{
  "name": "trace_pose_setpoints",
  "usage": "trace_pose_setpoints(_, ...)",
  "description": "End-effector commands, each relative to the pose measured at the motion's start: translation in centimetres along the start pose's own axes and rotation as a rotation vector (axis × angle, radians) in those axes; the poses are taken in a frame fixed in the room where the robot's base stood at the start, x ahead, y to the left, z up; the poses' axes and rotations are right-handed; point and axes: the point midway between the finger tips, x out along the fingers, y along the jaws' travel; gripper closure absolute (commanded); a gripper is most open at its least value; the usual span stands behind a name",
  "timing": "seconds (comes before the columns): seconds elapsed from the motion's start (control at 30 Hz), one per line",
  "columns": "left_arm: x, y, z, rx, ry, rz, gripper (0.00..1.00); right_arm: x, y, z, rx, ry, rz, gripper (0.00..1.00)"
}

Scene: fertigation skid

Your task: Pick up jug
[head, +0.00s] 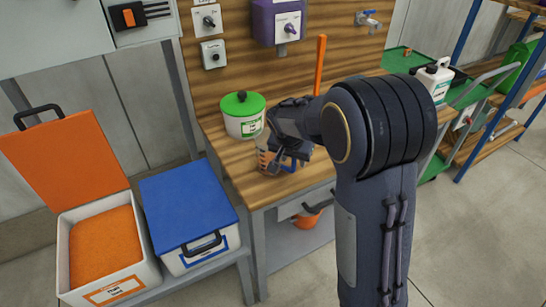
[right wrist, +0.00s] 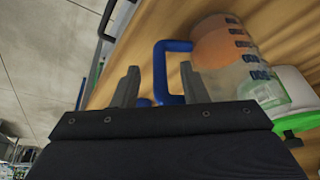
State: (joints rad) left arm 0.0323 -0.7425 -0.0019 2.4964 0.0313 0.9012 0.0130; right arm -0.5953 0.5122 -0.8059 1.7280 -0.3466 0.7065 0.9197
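The jug is clear with dark blue scale marks and a blue handle. It stands on the wooden bench, partly hidden by my right gripper in the head view (head: 264,160). In the right wrist view the jug (right wrist: 232,68) lies to the right, and its blue handle (right wrist: 159,75) shows between the two fingers. My right gripper (head: 283,152) is at the handle side of the jug. Its fingers (right wrist: 160,70) are apart, with visible gaps to the handle bar, so I see no grip on it. My left gripper is not in view.
A white tub with a green lid (head: 243,114) stands just behind the jug. An orange stick (head: 320,65) rises behind my right arm. A blue-lidded bin (head: 187,203) and an open bin of orange granules (head: 105,245) stand left. A white canister (head: 434,80) is at right.

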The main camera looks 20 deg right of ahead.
Motion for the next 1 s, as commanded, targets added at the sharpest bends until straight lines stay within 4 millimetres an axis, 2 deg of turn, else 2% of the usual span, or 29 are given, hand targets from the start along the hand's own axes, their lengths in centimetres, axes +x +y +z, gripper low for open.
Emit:
trace_pose_setpoints(0.13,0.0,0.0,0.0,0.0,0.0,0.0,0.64,1.57,0.04,0.05,0.0,-0.002,0.001,0.6)
trace_pose_setpoints(0.37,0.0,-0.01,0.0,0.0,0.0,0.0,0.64,1.72,-0.02,0.04,-0.001,-0.001,-0.002,0.6)
trace_pose_setpoints(0.7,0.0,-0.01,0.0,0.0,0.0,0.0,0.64,1.7,-0.01,0.04,0.0,-0.001,-0.001,1.0)
trace_pose_setpoints(1.0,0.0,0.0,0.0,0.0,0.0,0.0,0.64,1.65,-0.03,-0.01,0.0,0.0,-0.003,1.0)
